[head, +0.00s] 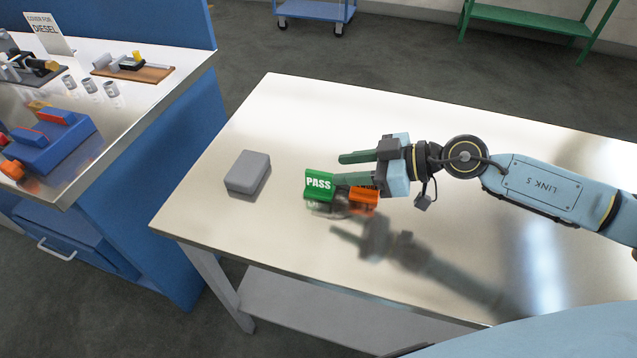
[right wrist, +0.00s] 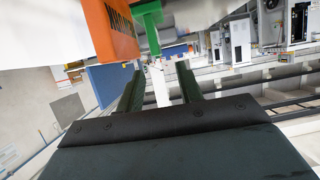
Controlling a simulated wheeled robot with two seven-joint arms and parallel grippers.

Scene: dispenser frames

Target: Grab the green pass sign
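The green PASS sign (head: 318,184) stands on the bench, with white lettering facing the head camera. An orange sign (head: 363,202) stands just right of it, its lettering partly hidden by my lower finger. My right gripper (head: 342,169) is open and empty, reaching in from the right above the signs. Its lower finger overlaps the signs in the head view; I cannot tell whether it touches them. In the right wrist view, the orange sign (right wrist: 110,32) is close at upper left and a green part, likely the PASS sign (right wrist: 148,32), lies above the gap between the spread fingers. My left gripper is out of view.
A grey block (head: 247,173) lies on the bench (head: 300,110) left of the signs. The bench behind them is clear. A blue-sided counter (head: 140,90) with blue blocks, small cups and a "DIESEL" card stands at left. A green rack (head: 530,18) is at the back.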

